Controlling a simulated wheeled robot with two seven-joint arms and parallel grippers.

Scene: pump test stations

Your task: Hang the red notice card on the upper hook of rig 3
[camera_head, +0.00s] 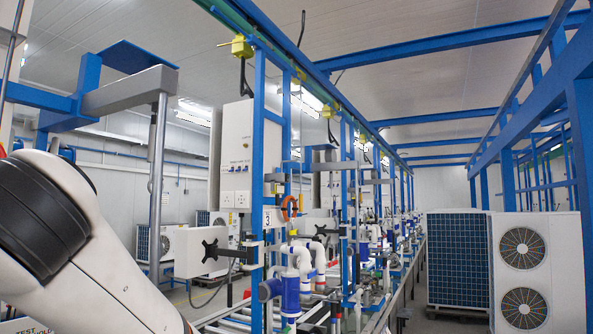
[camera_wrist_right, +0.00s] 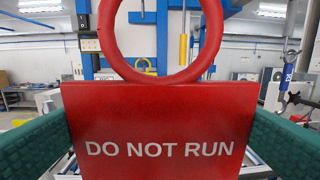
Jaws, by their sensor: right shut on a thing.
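The red notice card (camera_wrist_right: 160,115) fills the lower middle of the right wrist view. It reads "DO NOT RUN" and has a thick red ring (camera_wrist_right: 112,40) on top, cut off by the frame's upper edge. My right gripper (camera_wrist_right: 158,138) is shut on the card, with a green finger pad at each side edge. The card faces the camera, ring upward. Rig 3 (camera_head: 258,180) is a blue frame in the head view, with a "3" label. An orange ring (camera_head: 290,208) shows beside its post. I cannot make out the upper hook. My left gripper is not in view.
A white panel box (camera_head: 236,155) stands behind rig 3's post, and a white monitor arm (camera_head: 203,252) juts out left. Blue pumps and white pipes (camera_head: 300,265) crowd below. A large fan unit (camera_head: 522,260) stands at right.

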